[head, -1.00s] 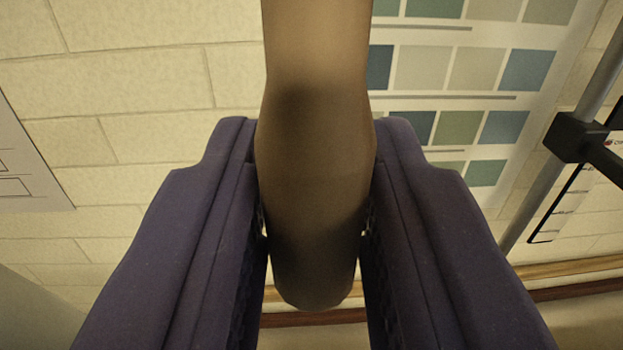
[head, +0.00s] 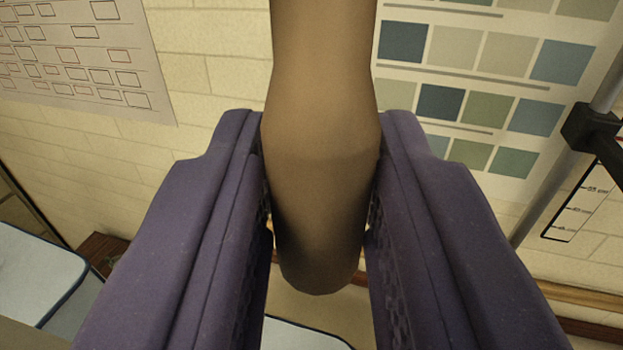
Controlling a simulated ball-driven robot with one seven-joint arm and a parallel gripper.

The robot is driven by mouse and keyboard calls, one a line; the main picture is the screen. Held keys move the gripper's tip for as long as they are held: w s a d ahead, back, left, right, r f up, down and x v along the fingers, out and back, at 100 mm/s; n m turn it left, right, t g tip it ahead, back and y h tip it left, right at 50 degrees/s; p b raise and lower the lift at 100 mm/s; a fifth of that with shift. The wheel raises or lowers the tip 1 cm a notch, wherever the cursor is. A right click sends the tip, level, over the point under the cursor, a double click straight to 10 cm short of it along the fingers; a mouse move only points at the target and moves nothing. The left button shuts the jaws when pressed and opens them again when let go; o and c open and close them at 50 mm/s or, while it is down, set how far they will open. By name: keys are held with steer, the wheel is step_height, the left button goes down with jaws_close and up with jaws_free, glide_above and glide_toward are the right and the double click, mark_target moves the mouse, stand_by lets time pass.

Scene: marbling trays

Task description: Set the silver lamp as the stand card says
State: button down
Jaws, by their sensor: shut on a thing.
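My gripper (head: 320,135) has two purple fingers, shut on a smooth tan-brown rounded thing (head: 321,215). The thing runs from the top edge of the picture down between the fingers to a blunt, rounded end. Its upper part is out of frame. I cannot tell from this view whether it is part of the silver lamp; no silver lamp shows otherwise. At the right edge stands a grey pole (head: 545,195) with a black clamp (head: 590,128).
A colour-swatch chart (head: 465,133) and a sheet of small outlined boxes (head: 85,55) hang on the pale brick wall. At lower left is a pale blue tray-like surface (head: 35,270) with a dark rim. A wooden rail (head: 580,296) runs low along the wall.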

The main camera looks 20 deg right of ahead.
steer(key=shift+s+d+r+n+t+y+p, duration=0.1)
steer(key=shift+s+d+n+y+p, duration=0.3)
steer(key=shift+s, duration=0.5)
steer(key=shift+s+d+r+n+t+y+p, duration=0.1)
steer(key=shift+s+d+n+y+p, duration=0.15)
steer(key=shift+s+y+p, duration=0.45)
steer(key=shift+s+d+r+n+t+y+p, duration=0.1)
steer(key=shift+s+d+n+y+p, duration=0.25)
steer(key=shift+s, duration=0.7)
steer(key=c, duration=1.3)
jaws_free()
steer(key=shift+o, duration=1.4)
steer(key=shift+d+f, duration=0.1)
steer(key=shift+f, duration=0.05)
steer(key=s+a+b, duration=0.1)
steer(key=s+b, duration=0.1)
steer(key=s, duration=0.5)
steer(key=shift+s+a, duration=0.25)
steer(key=shift+s, duration=0.05)
